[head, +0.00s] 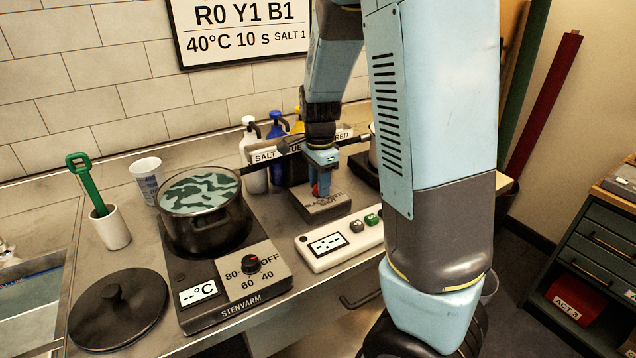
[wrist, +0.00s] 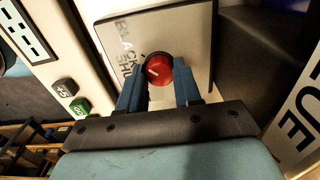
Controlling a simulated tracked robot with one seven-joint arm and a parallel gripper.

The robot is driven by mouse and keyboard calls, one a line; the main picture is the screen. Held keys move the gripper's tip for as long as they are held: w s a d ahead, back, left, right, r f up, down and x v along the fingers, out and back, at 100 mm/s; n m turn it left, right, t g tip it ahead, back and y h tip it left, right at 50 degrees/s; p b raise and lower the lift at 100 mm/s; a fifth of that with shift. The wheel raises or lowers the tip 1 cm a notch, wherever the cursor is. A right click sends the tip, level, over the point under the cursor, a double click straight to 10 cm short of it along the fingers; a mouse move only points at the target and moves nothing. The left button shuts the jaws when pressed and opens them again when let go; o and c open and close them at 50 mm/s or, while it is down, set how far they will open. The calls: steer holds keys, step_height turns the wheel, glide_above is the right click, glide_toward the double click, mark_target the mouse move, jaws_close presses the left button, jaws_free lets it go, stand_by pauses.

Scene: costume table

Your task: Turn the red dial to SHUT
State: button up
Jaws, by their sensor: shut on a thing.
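The red dial (wrist: 158,69) sits on a grey plate (wrist: 192,28) with dark lettering, part of it reading SHU beside the dial. A short white mark shows on the dial's face, but I cannot tell which label it points to. My gripper (wrist: 160,80) is shut on the dial, with one blue finger on each side. In the head view my gripper (head: 321,178) points down at the grey dial box (head: 333,207), where only a bit of red shows. The fingers hide part of the box lettering.
A white timer panel (head: 312,262) with buttons lies in front of the dial box. A black pot (head: 205,232) of patterned liquid stands on a hotplate at left.

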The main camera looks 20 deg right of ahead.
steer(key=shift+c, duration=1.4)
steer(key=shift+a, duration=0.25)
steer(key=shift+c, duration=0.5)
steer(key=shift+d, duration=0.15)
steer(key=shift+d+n, duration=0.1)
steer(key=shift+n, duration=1.3)
steer(key=n, duration=0.6)
steer(key=shift+w, duration=0.1)
steer(key=shift+d+r, duration=0.1)
steer(key=o, duration=1)
